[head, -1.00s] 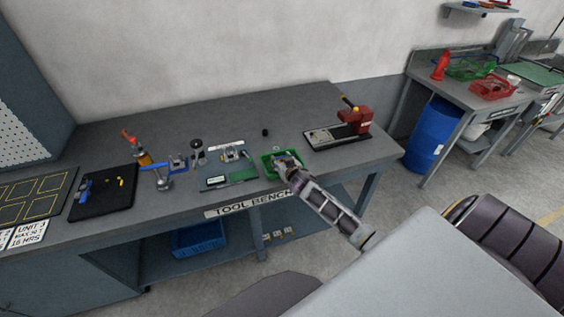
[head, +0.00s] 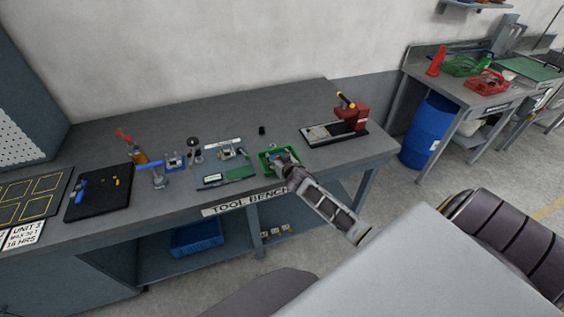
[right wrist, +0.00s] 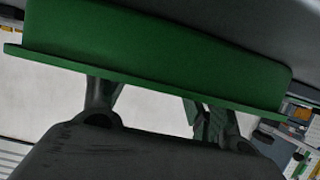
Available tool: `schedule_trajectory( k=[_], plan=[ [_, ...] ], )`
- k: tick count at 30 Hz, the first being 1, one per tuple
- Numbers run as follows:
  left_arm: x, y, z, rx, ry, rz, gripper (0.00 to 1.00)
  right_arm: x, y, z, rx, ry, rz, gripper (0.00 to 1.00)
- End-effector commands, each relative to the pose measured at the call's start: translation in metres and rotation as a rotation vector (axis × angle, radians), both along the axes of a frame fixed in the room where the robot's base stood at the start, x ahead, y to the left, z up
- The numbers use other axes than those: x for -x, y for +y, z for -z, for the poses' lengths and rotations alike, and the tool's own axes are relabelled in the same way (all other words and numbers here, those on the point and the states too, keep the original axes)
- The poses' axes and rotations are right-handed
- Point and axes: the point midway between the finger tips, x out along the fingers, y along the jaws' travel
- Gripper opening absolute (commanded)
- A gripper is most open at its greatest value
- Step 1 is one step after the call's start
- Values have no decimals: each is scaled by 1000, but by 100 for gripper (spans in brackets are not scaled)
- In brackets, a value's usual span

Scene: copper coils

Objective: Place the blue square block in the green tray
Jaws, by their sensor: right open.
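The green tray (head: 264,165) stands near the front edge of the tool bench. My right gripper (head: 277,161) is open at the tray and covers part of it. In the right wrist view, the tray's green wall and rim (right wrist: 160,62) stretch across the top, and the open gripper fingers (right wrist: 158,105) show beside the rim, partly hidden by it. I see no block between them. A small blue square item (head: 175,161) stands left of the tray on the bench; I cannot tell if it is the block. The tray's inside is mostly hidden. My left gripper is not in view.
A circuit board mat (head: 215,181) lies just left of the tray. A red press (head: 352,115) stands to its right. A black mat (head: 98,203) with small blue and yellow parts is at the left. The back of the bench is mostly clear.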

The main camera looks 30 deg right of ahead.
Motion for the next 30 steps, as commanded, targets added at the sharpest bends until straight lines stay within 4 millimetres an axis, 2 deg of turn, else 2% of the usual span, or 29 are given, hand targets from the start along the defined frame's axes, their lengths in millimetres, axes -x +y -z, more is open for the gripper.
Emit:
schedule_trajectory(
  k=[1, 2, 9, 30],
  plan=[
    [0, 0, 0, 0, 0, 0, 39, 8, 3, 18, -7, 33, 3, 71],
    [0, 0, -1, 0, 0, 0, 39, 8, 3, 17, -7, 33, 3, 71],
    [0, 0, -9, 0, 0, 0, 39, 8, 2, 5, -5, 33, 2, 71],
    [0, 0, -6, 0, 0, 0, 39, 59, 13, -24, -1, 17, 2, 71]
  ],
)
